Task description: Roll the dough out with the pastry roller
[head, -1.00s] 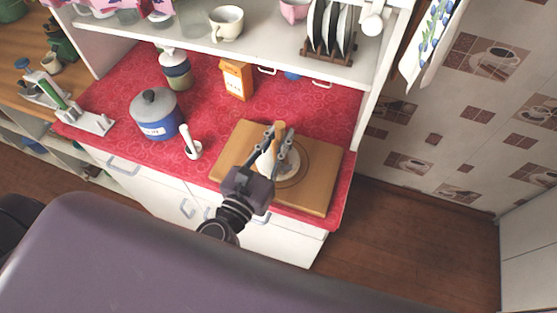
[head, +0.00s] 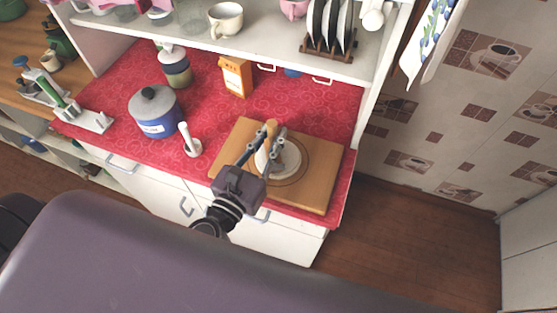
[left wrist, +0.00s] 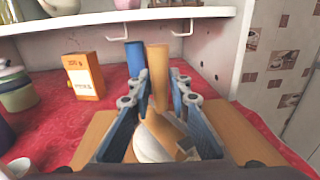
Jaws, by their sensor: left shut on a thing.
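The dough (head: 289,159) is a flat, pale round disc on a wooden board (head: 318,190) at the counter's right end. My left gripper (head: 265,146) reaches over the board, shut on the pastry roller. The roller's wooden handle (head: 271,128) stands up between the fingers. In the left wrist view the handle (left wrist: 157,72) rises between the blue-grey fingers (left wrist: 160,105), with pale dough (left wrist: 148,148) below. The roller's lower end is over the dough's left part and partly hidden by the fingers; I cannot tell whether it touches. My right gripper is not in view.
Left of the board stand a white mortar with pestle (head: 191,142) and a blue pot (head: 154,114). Behind are an orange box (head: 236,77), a striped jar (head: 175,68) and a blue container (left wrist: 135,56). A shelf (head: 270,54) overhangs the counter's back.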

